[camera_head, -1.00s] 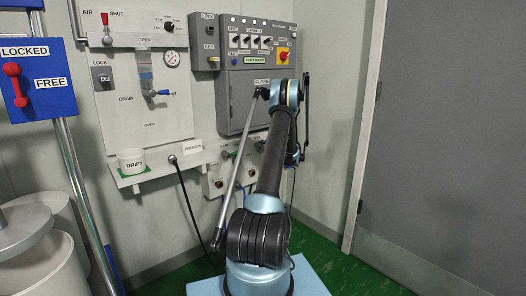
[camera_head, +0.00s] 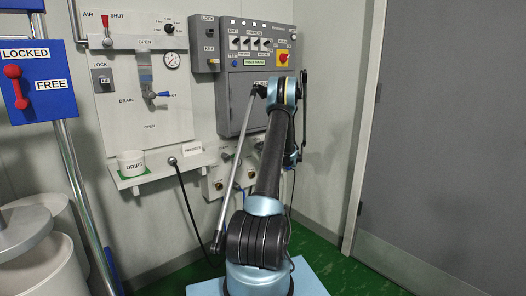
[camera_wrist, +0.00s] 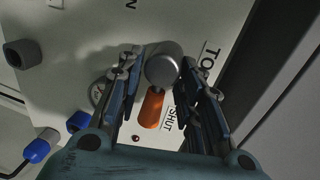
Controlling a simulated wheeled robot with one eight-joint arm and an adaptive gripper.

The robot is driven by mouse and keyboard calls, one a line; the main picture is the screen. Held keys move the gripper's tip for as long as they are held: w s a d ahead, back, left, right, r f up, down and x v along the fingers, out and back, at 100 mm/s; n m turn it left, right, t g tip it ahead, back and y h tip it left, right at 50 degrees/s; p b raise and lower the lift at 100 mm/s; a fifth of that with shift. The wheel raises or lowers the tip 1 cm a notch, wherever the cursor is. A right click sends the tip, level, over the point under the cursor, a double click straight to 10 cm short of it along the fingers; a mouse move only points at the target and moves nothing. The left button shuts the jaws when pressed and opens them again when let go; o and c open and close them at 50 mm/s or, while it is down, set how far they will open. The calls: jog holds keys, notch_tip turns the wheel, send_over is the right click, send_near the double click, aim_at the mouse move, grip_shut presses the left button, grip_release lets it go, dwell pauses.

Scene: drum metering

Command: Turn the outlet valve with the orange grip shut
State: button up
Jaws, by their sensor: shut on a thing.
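In the wrist view the outlet valve shows its orange grip (camera_wrist: 151,108) below a round silver hub (camera_wrist: 161,70). The grip points down the picture, slightly left, beside the word SHUT (camera_wrist: 167,121). My gripper (camera_wrist: 160,74) has one finger on each side of the valve and is shut on it around the hub end. The exact contact is hard to make out in the dark picture. In the head view my own arm hides the gripper and the orange grip.
In the wrist view, a gauge (camera_wrist: 98,92), a blue grip (camera_wrist: 37,151) and a dark grey knob (camera_wrist: 22,53) are left of the fingers. In the head view a grey switch box (camera_head: 258,62) hangs above the low white panel (camera_head: 212,178). A grey door (camera_head: 445,130) stands right.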

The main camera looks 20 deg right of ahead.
jog(key=shift+a+f, duration=0.2)
jog(key=shift+a, duration=0.05)
jog(key=o, duration=0.8)
jog(key=shift+f, duration=0.15)
jog(key=shift+d, duration=0.1)
jog(key=shift+d, duration=0.1)
jog(key=shift+s+d+r, duration=0.1)
jog(key=shift+s+r, duration=0.1)
jog(key=shift+s, duration=0.05)
jog(key=v, duration=1.1)
jog(key=shift+s, duration=0.15)
